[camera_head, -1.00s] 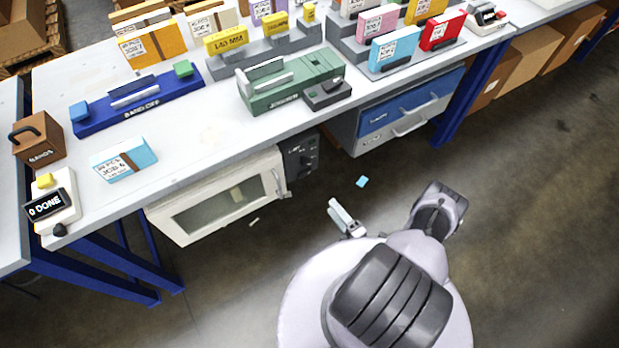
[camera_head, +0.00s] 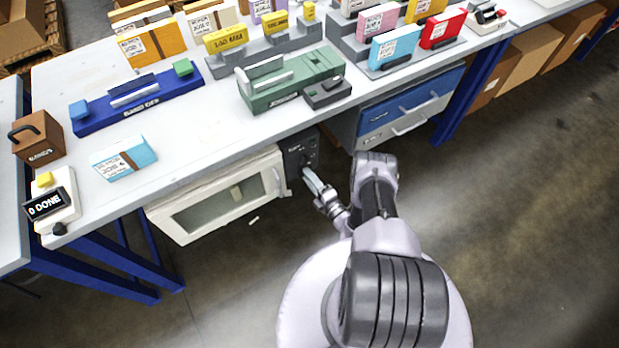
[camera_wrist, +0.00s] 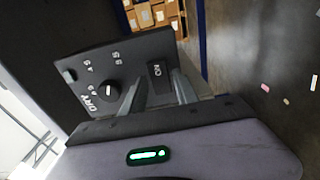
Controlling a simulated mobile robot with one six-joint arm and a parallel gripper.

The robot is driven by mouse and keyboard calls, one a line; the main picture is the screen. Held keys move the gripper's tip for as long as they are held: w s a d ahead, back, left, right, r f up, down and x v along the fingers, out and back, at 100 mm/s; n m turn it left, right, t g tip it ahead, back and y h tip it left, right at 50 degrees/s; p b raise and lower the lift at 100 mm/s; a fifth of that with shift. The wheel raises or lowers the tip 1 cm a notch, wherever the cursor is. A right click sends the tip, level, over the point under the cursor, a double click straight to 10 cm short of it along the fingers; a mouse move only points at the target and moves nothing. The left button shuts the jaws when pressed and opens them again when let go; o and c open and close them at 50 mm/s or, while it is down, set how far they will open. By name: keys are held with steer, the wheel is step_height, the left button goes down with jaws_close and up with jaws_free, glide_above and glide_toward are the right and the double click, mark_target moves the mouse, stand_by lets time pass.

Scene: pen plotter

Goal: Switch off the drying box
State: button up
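The drying box (camera_head: 222,198) hangs under the bench, with a white windowed door and a dark control panel (camera_head: 299,152) at its right side. In the wrist view the panel (camera_wrist: 85,68) bears the word DRY, a round knob (camera_wrist: 108,91) with a white mark, and a dark rectangular switch (camera_wrist: 155,70) with white lettering that looks like ON. My gripper (camera_head: 309,178) is close in front of the panel. In the wrist view its two fingers (camera_wrist: 158,80) stand apart on either side of the switch, with nothing held. I cannot tell whether they touch the panel.
A blue-and-grey drawer unit (camera_head: 410,108) stands under the bench to the right of the panel. The bench top (camera_head: 210,135) above carries machines and boxes. A blue bench leg (camera_head: 470,95) stands farther right. The floor (camera_head: 230,280) in front of the door is mostly clear.

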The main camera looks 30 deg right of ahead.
jaws_close()
steer(key=shift+d+n+g+y, duration=0.2)
steer(key=shift+n+y, duration=0.25)
steer(key=shift+y, duration=0.25)
steer(key=shift+d+n+g+y, duration=0.1)
steer(key=shift+d+n+y, duration=0.1)
steer(key=shift+n+y, duration=0.4)
steer(key=shift+o, duration=2.2)
jaws_free()
steer(key=p+v, duration=0.1)
steer(key=v, duration=1.6)
steer(key=shift+s, duration=0.15)
steer(key=shift+d, duration=0.1)
